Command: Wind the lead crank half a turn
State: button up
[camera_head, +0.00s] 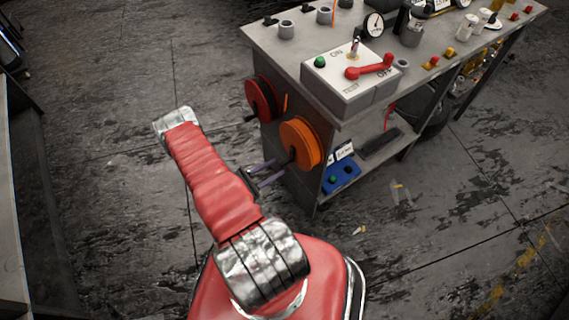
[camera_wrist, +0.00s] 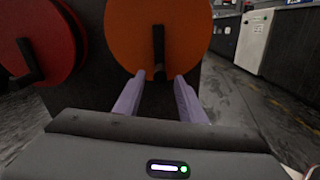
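Two disc-shaped reels with dark crank handles are mounted on the end panel of a workbench: a red one (camera_head: 261,99) and an orange one (camera_head: 301,143). Which one the task calls the lead crank I cannot tell. In the wrist view the orange reel (camera_wrist: 142,38) is straight ahead, and its dark handle (camera_wrist: 158,50) stands between the tips of my gripper (camera_wrist: 160,80). The red reel (camera_wrist: 38,50) is at the left with its own dark handle. My gripper (camera_head: 272,173) is open, its two purple fingers apart on either side of the orange reel's handle, with gaps visible.
The workbench top (camera_head: 430,75) holds a grey switch box (camera_head: 345,85) with a red lever, a gauge and small parts. A blue box (camera_head: 341,178) sits on the lower shelf. The floor left of the bench is clear. A white cabinet (camera_wrist: 254,40) stands farther right in the wrist view.

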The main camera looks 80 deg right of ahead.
aim_at(291, 160)
jog(key=shift+x, duration=2.8)
grip_shut()
jog(key=shift+a, duration=0.2)
jog(key=shift+d, duration=0.1)
